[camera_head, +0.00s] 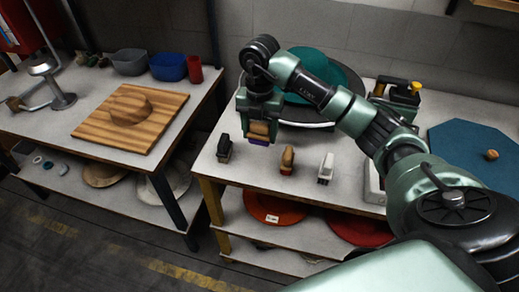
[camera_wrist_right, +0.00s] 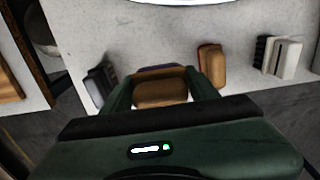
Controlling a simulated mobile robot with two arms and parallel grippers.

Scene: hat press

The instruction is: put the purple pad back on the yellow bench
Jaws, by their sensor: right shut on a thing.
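The purple pad (camera_head: 258,141) is a small brush-like block with a wooden grip and a purple underside. My right gripper (camera_head: 260,122) is shut on its wooden grip, with the purple side down. In the right wrist view the pad (camera_wrist_right: 160,94) sits between my green fingers, a strip of purple at its far edge. It is over the front part of the yellow bench (camera_head: 222,178), a pale top on yellow legs. It looks raised, but I cannot tell the exact gap. My left gripper is not in view.
A black pad (camera_head: 224,148) stands left of the held pad; a brown pad (camera_head: 287,160) and a white pad (camera_head: 326,168) stand right. A teal hat (camera_head: 312,70) lies behind. Red and orange hats (camera_head: 275,207) lie on the shelf below. A gap separates the left table (camera_head: 62,145).

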